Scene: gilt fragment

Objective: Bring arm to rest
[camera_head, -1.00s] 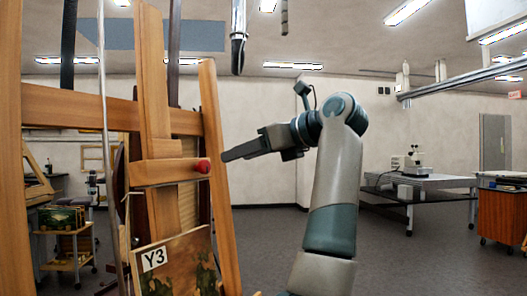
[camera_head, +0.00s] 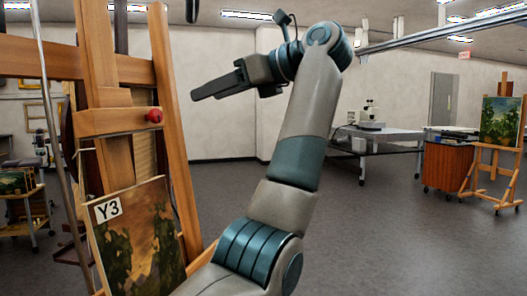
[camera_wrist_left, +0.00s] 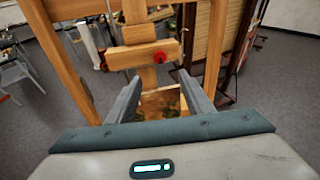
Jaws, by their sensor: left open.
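My left arm rises from the bottom of the head view and bends at the top toward the left. Its gripper (camera_head: 215,86) points left, in front of and to the right of the wooden easel (camera_head: 166,150). In the left wrist view the gripper (camera_wrist_left: 160,100) has its two fingers spread apart with nothing held between them. The easel (camera_wrist_left: 140,57) with its red knob (camera_wrist_left: 160,57) shows beyond the fingers. My right gripper is not in view.
A painting labelled Y3 (camera_head: 150,235) leans on the easel's lower part. A table with a microscope (camera_head: 370,114) stands at the back. An orange cabinet (camera_head: 452,165) and a small easel with a painting (camera_head: 500,122) stand at right. The floor between is clear.

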